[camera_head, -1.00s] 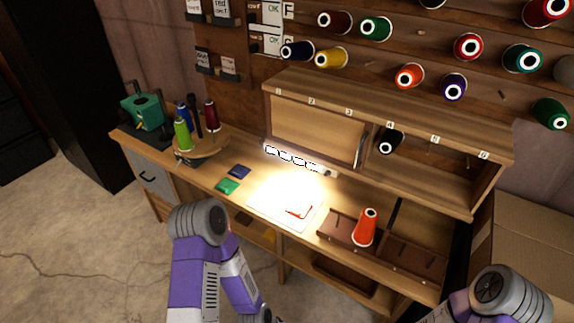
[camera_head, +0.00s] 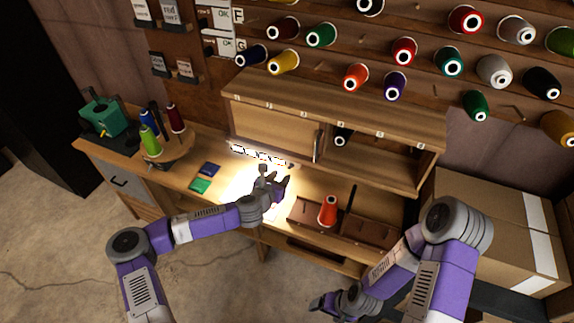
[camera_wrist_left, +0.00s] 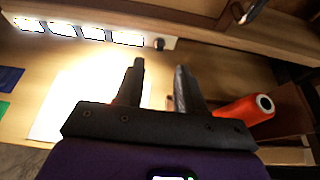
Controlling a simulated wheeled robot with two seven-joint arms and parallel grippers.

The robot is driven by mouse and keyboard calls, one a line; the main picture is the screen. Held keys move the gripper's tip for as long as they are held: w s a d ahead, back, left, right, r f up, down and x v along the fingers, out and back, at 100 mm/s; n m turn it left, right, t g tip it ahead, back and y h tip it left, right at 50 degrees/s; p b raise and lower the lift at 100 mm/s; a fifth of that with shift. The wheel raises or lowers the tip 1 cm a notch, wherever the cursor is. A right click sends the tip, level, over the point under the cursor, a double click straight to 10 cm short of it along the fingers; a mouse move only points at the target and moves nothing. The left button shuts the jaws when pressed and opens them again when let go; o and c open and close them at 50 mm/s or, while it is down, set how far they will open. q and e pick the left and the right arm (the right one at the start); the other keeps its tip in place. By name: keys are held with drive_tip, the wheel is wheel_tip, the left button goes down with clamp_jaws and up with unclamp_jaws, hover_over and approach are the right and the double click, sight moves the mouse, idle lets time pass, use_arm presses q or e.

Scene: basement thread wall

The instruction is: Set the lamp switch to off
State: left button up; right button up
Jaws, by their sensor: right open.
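The lamp (camera_head: 258,155) is a bright strip of lit segments under the front of the shelf cabinet; it also shows in the left wrist view (camera_wrist_left: 78,31). It is on and throws a strong glow on the worktop. A small dark knob at the strip's right end (camera_wrist_left: 159,44) looks like the lamp switch; its setting is too small to read. My left gripper (camera_head: 273,178) is over the lit worktop, below and in front of the knob. In the left wrist view its fingers (camera_wrist_left: 159,68) are apart and empty. My right gripper (camera_head: 328,304) is low in front of the bench, open.
An orange-red spool (camera_head: 327,211) stands on a brown tray right of my left gripper. Blue and green squares (camera_head: 201,185) lie to the left. The cabinet (camera_head: 270,125) overhangs the worktop. Cardboard boxes (camera_head: 490,225) stand at the right.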

sight(289, 168)
use_arm(q)
drive_tip(key=shift+x, duration=3.75)
drive_tip(key=shift+c, duration=0.4)
clamp_jaws()
